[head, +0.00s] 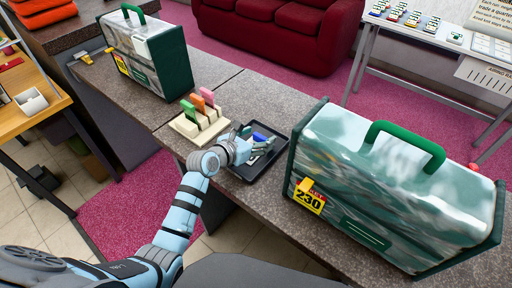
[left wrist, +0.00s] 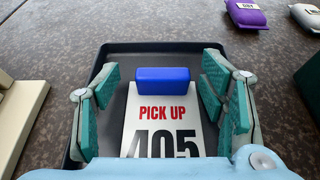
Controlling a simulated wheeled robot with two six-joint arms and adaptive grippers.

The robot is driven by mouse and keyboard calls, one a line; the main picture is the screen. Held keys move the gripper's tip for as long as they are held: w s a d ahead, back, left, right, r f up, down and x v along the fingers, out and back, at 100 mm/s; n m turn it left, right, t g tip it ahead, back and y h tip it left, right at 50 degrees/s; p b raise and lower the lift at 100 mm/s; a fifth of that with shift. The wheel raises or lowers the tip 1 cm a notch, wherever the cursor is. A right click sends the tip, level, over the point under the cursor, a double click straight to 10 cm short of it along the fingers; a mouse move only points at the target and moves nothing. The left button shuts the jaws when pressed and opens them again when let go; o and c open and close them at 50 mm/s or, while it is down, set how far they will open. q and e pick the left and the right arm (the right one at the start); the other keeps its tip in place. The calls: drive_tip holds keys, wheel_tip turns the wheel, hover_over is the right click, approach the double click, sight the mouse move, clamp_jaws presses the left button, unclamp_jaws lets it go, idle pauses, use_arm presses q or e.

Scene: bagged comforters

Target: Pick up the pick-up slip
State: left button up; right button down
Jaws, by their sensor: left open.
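The pick-up slip (left wrist: 160,118) is a white card printed "PICK UP 405" in red and black, with a blue block (left wrist: 163,75) at its top end. It lies in a shallow black tray (left wrist: 122,48) on the speckled counter. In the head view the blue block (head: 262,137) shows beside my left gripper (head: 246,146), which hides much of the slip. In the left wrist view my left gripper (left wrist: 162,100) is open, its green-padded fingers on either side of the slip and apart from it. The slip's lower end is hidden by the gripper body.
A large bagged comforter (head: 400,170) with a "230" tag stands right of the tray (head: 243,174). Another bag (head: 148,50) stands at the back left. A cream holder (head: 199,128) with coloured cards sits left of the tray. Small purple (left wrist: 246,13) and white packets lie beyond it.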

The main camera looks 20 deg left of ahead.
use_arm(q)
drive_tip(key=shift+d+r, duration=0.1)
drive_tip(key=shift+s, duration=0.2)
drive_tip(key=shift+c, duration=1.3)
drive_tip(key=c, duration=0.7)
drive_tip(key=shift+r, duration=0.1)
